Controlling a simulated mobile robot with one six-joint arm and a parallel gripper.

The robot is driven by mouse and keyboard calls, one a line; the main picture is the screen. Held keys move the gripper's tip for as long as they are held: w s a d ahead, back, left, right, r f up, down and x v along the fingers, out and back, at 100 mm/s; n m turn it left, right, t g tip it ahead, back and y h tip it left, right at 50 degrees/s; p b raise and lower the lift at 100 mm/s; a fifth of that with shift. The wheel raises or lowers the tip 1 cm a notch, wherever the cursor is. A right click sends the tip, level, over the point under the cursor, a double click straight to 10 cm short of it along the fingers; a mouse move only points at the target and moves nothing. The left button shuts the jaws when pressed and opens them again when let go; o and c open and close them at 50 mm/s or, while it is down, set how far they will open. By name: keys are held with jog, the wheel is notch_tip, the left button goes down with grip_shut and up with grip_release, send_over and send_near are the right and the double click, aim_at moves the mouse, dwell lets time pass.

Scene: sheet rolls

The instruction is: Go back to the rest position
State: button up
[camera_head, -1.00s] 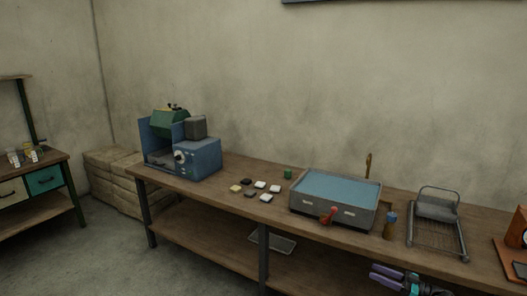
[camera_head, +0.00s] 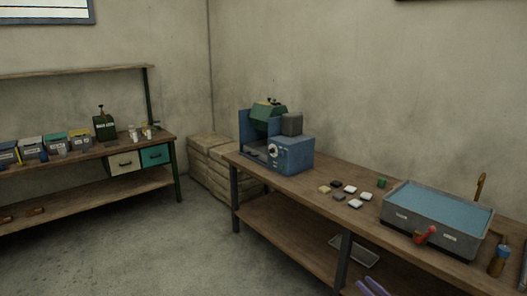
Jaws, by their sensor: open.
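My gripper (camera_head: 370,288) shows only as purple fingertips at the bottom edge, in front of the right-hand workbench (camera_head: 290,190). The fingers are apart, with nothing seen between them. The rest of my gripper and my arm are out of view below the frame.
The workbench carries a blue machine (camera_head: 292,155), several small blocks (camera_head: 355,204), a green block (camera_head: 381,183) and a blue-topped tray box (camera_head: 437,215) with a red handle. A shelf bench (camera_head: 90,195) with bins stands left. The floor (camera_head: 150,250) between is clear.

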jog(key=w+a+f+m+h, duration=0.2)
jog(key=w+a+f+h, duration=0.15)
jog(key=a, duration=0.65)
jog(key=s+a+f+m+g+h+b, duration=0.1)
jog(key=s+a+f+m+g+h, duration=0.15)
jog(key=s+a+f, duration=0.5)
jog(key=s+a+f+m+g+h+b, duration=0.1)
jog(key=s+a+f+g+h, duration=0.2)
jog(key=f, duration=0.7)
jog(key=s+a+f+g+h, duration=0.15)
jog(key=s+f+g, duration=0.25)
jog(key=s, duration=0.6)
jog(key=s+a+f+g+h, duration=0.15)
jog(key=s+f+g, duration=0.25)
jog(key=s, duration=0.5)
jog(key=s+a+r+n+g, duration=0.1)
jog(key=s+g, duration=0.3)
jog(key=s, duration=0.6)
jog(key=s+a+r+n+g+y, duration=0.1)
jog(key=s+g, duration=0.4)
jog(key=s, duration=0.6)
jog(key=shift+s+r+y, duration=0.25)
jog(key=shift+r+y, duration=0.05)
jog(key=shift+r, duration=0.5)
